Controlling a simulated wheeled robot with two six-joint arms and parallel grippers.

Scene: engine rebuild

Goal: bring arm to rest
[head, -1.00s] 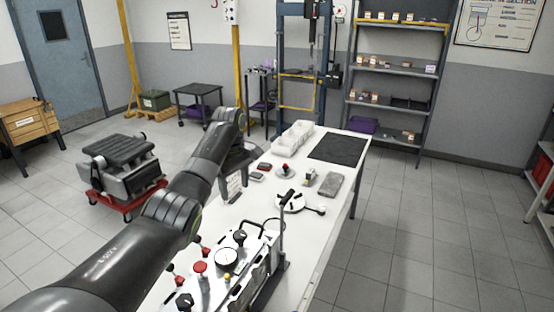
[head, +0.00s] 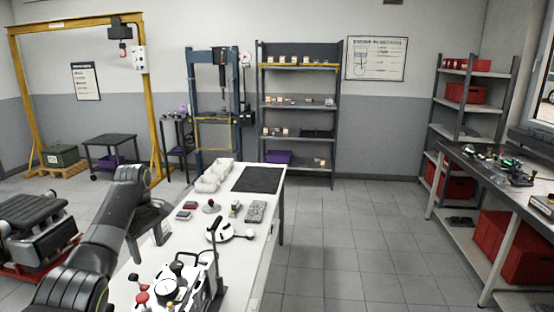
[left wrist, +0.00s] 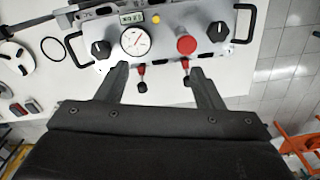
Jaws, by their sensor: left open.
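My left arm comes in from the lower left in the head view, bent at the elbow beside the white table's left side. My left gripper (left wrist: 160,82) is open, and I see nothing between its fingers in the left wrist view. Beyond the fingertips is a test panel (left wrist: 165,32) with a round gauge (left wrist: 135,40), black knobs, a red button (left wrist: 187,44) and two red-collared levers. The panel also shows in the head view (head: 185,284) at the table's near end. In the head view the gripper is partly hidden by my arm. My right gripper is not seen.
The white table (head: 245,226) bears white bins (head: 214,176), a dark mat (head: 258,179) and small parts. An engine on a red dolly (head: 40,225) stands at left. A workbench (head: 490,175) and red-bin shelves stand at right. The floor between is clear.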

